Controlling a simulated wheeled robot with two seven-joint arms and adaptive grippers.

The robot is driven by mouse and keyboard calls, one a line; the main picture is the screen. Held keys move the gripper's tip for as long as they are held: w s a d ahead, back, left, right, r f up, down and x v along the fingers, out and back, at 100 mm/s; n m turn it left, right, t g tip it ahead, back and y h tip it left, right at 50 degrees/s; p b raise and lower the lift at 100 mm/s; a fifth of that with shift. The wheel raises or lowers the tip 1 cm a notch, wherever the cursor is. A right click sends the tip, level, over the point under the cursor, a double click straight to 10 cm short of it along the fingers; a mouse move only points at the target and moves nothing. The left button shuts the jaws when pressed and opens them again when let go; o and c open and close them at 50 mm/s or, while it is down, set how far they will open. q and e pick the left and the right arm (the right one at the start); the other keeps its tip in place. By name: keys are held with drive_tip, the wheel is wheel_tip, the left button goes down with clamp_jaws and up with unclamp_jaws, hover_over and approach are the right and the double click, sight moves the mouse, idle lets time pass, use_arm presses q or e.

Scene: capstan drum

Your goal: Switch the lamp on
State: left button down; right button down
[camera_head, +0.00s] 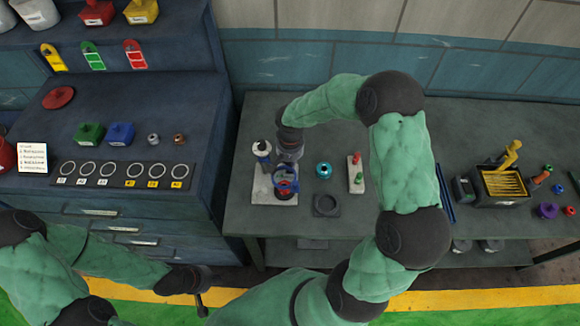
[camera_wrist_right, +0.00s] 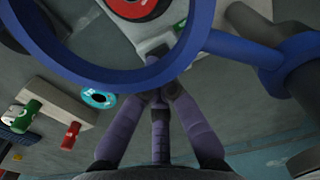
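No thing in view can be clearly told to be a lamp. A pale block (camera_head: 351,178) with a red knob (camera_head: 356,157) and a green knob (camera_head: 359,178) lies on the grey table; the right wrist view shows the red knob (camera_wrist_right: 70,136) and green knob (camera_wrist_right: 24,116) too. My right gripper (camera_head: 289,155) is above the stand with a blue ring (camera_head: 286,188), left of that block. In the right wrist view its fingertips (camera_wrist_right: 160,94) come together, with nothing clearly held; the blue ring (camera_wrist_right: 85,85) passes close by. My left gripper (camera_head: 201,300) is low at left, its fingers unclear.
A teal ring (camera_head: 323,171) and a dark square plate (camera_head: 327,205) lie on the table (camera_head: 240,215). A box with yellow contents (camera_head: 503,184) stands at right. A dark blue cabinet (camera_head: 110,110) with colored blocks stands at left. My right arm hides part of the table's middle.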

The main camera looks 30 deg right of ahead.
drive_tip(key=shift+f+b, duration=0.55)
drive_tip(key=shift+f, duration=0.15)
drive_tip(key=shift+r, duration=0.1)
idle(0.4)
drive_tip(key=shift+r+p, duration=2.15)
drive_tip(key=shift+r, duration=1.35)
